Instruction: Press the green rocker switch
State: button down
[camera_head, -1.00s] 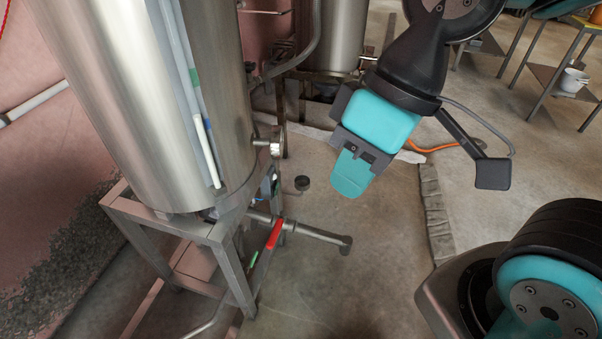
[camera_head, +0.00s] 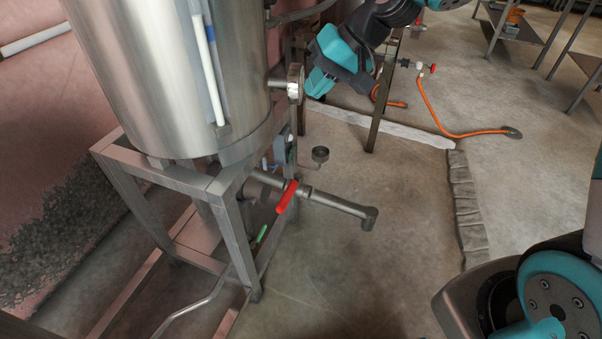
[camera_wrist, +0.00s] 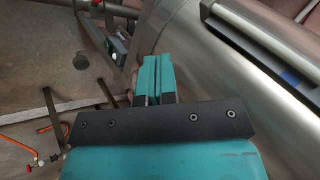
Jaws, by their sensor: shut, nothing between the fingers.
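In the wrist view a small dark box (camera_wrist: 114,44) is mounted by the metal frame, left of the tank. A small green spot (camera_wrist: 123,57) at its lower end looks like the green rocker switch, but it is too small to be sure. My gripper (camera_wrist: 152,78) is shut and empty, its teal fingers pointing toward the area beside the box, apart from it. In the head view my gripper (camera_head: 317,84) is right of the tank, close to the round gauge. A grey box (camera_head: 283,147) shows low behind the frame there; no switch face is visible on it.
The steel tank (camera_head: 170,80) stands on a metal frame (camera_head: 228,192). A pipe with a red lever (camera_head: 287,197) juts out to the right. A round gauge (camera_head: 295,84) sticks out from the tank.

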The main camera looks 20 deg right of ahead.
jog(key=w+d+f+m+t+b, duration=0.1)
jog(key=w+d+f+b, duration=0.3)
jog(key=f, duration=0.6)
jog(key=w+d+f+m+t+y+b, duration=0.1)
jog(key=w+d+f+m+b, duration=0.3)
jog(key=w+f, duration=0.3)
jog(key=w+d+f+m+t+b, duration=0.1)
jog(key=w+d+f+b, duration=0.4)
jog(key=f, duration=0.9)
jog(key=shift+w+f+m+t+y, duration=0.2)
jog(key=shift+w+m+t+y, duration=0.15)
jog(key=shift+m, duration=0.35)
jog(key=b, duration=0.6)
send_near(293, 153)
jog(key=x, duration=0.4)
jog(key=f+x, duration=0.1)
jog(key=shift+f, duration=0.2)
jog(key=shift+w+a+r, duration=0.2)
jog(key=shift+w+a, duration=0.1)
jog(key=shift+a, duration=0.15)
jog(key=shift+r+p, duration=0.1)
jog(key=shift+p, duration=0.2)
